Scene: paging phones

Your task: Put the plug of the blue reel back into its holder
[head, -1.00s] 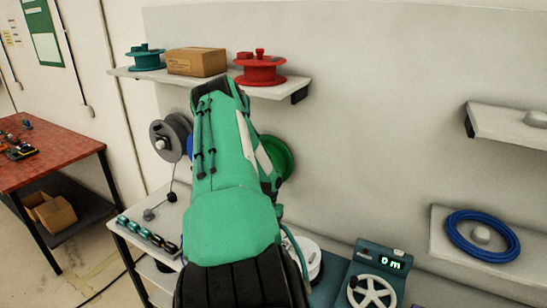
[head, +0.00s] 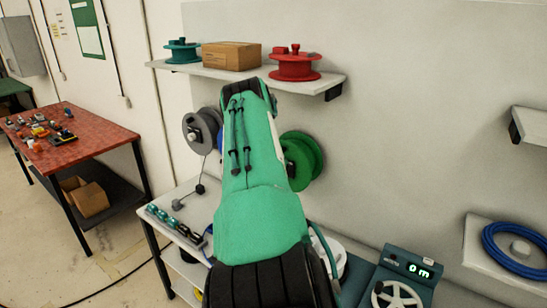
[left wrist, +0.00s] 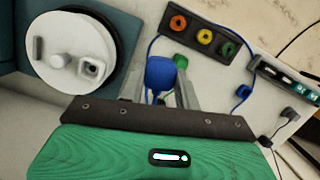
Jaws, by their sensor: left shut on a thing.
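My left gripper (left wrist: 160,92) is shut on a blue plug (left wrist: 160,72) in the left wrist view. A thin blue cable runs up from near the plug. A dark block (left wrist: 197,58) with orange, yellow and green rings lies just beyond, to the right. A green piece (left wrist: 181,61) is close beside the right finger. A small blue piece (left wrist: 243,92) on a blue cable is further right; I cannot tell if it is a plug or a holder. In the head view my arm hides the gripper and nearly all of the blue reel (head: 220,138). My right gripper is not in view.
A grey reel (head: 199,130) and a green reel (head: 303,160) hang on the wall. A white round drum (left wrist: 72,50) stands left of the gripper. A strip of teal pieces (head: 172,222) lies on the bench's left edge.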

